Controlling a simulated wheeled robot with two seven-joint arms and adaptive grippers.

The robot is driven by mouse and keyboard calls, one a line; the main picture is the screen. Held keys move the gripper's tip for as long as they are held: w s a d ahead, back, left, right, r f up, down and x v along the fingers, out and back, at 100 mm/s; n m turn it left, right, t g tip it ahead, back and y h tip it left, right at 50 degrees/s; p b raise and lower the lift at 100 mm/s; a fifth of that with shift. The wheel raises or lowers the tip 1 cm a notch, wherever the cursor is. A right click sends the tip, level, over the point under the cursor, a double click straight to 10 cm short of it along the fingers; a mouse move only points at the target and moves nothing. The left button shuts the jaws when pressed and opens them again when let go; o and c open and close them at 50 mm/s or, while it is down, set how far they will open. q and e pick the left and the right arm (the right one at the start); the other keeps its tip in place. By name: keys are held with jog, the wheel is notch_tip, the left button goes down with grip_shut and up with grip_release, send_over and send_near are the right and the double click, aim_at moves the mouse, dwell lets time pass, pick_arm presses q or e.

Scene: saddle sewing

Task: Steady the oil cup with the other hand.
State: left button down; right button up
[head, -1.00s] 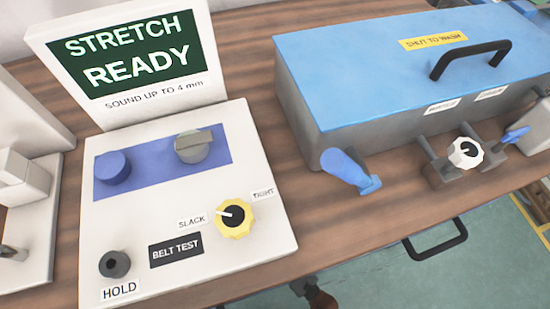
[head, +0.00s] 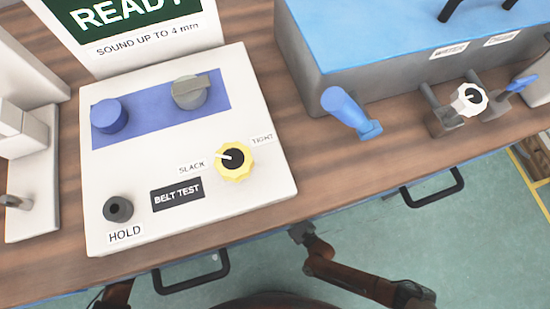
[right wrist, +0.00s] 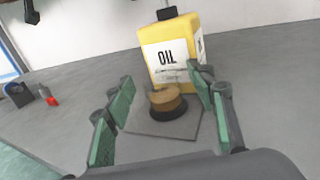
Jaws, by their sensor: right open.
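In the right wrist view, a small round tan-brown piece with a dark base (right wrist: 166,102), which may be the oil cup, sits on a grey plate (right wrist: 150,127). A yellow container with a white OIL label (right wrist: 173,45) stands right behind it. My right gripper (right wrist: 165,88) is open, its green-padded fingers to the left and right of the brown piece. I cannot tell whether they touch it. No oil cup shows in the head view. My left gripper is not in view; only brown arm links show at the bottom edge.
In the head view, a white BELT TEST panel (head: 210,130) with knobs stands on the wooden bench (head: 345,170). A blue-lidded grey box (head: 385,35) with valves is to its right. In the right wrist view, a small red bottle (right wrist: 51,97) is far left.

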jog(key=v, duration=1.2)
